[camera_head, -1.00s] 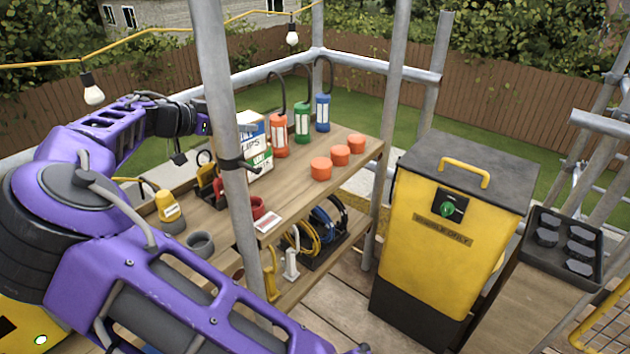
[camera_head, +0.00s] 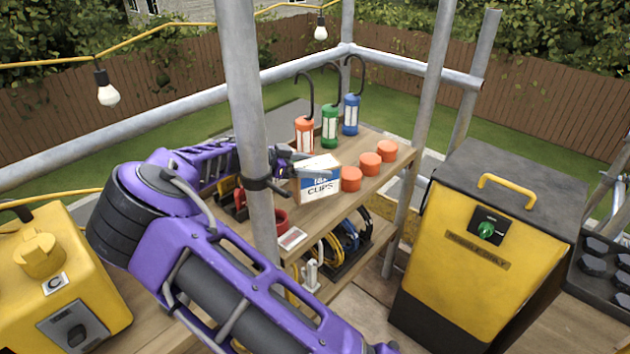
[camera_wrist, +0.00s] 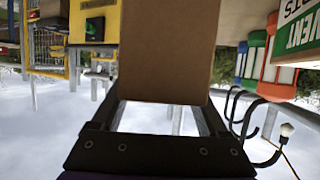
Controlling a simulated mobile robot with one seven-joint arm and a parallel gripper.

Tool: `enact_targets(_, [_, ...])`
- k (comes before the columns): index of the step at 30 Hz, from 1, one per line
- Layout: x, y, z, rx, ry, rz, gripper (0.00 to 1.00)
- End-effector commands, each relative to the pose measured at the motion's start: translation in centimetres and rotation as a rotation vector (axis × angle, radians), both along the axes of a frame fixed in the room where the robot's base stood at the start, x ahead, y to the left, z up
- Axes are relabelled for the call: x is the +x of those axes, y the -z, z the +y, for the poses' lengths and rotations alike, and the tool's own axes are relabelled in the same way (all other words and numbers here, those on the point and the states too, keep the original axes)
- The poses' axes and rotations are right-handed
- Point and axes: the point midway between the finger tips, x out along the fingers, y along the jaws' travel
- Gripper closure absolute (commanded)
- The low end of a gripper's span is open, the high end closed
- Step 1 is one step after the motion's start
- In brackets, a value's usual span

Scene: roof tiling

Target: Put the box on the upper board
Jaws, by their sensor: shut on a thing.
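A cardboard box with a blue and white label reading CLIPS (camera_head: 320,183) is at the upper board (camera_head: 335,204), just right of the scaffold pole. My gripper (camera_head: 308,168) is shut on this box. In the wrist view, the box's plain brown side (camera_wrist: 170,50) fills the space between the dark jaws. I cannot tell whether its underside touches the board. A second box with green and white print (camera_wrist: 298,45) shows at the right of the wrist view.
The scaffold pole (camera_head: 250,120) stands close beside my arm. Orange (camera_head: 305,132), green (camera_head: 330,127) and blue lamps (camera_head: 351,114) stand behind the box. Orange round pieces (camera_head: 370,164) lie right of it. A red cup (camera_head: 277,219) is near the pole. A yellow bin (camera_head: 465,265) stands right.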

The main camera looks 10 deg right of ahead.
Motion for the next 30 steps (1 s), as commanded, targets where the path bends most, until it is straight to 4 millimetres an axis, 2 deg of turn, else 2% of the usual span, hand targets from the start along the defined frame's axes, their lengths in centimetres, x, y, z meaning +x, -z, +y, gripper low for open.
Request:
enact_targets(10, [0.1,3.7,-0.1,-0.003,-0.001,-0.002,1.00])
enact_targets(21, [0.1,4.2,0.0,-0.001,-0.001,-0.004,1.00])
enact_targets(22, [0.0,4.2,0.0,0.001,-0.001,-0.003,0.19])
enact_targets(25, [0.0,4.2,0.0,0.000,-0.001,-0.002,0.01])
enact_targets(30, [0.0,4.2,0.0,0.000,-0.001,-0.002,0.00])
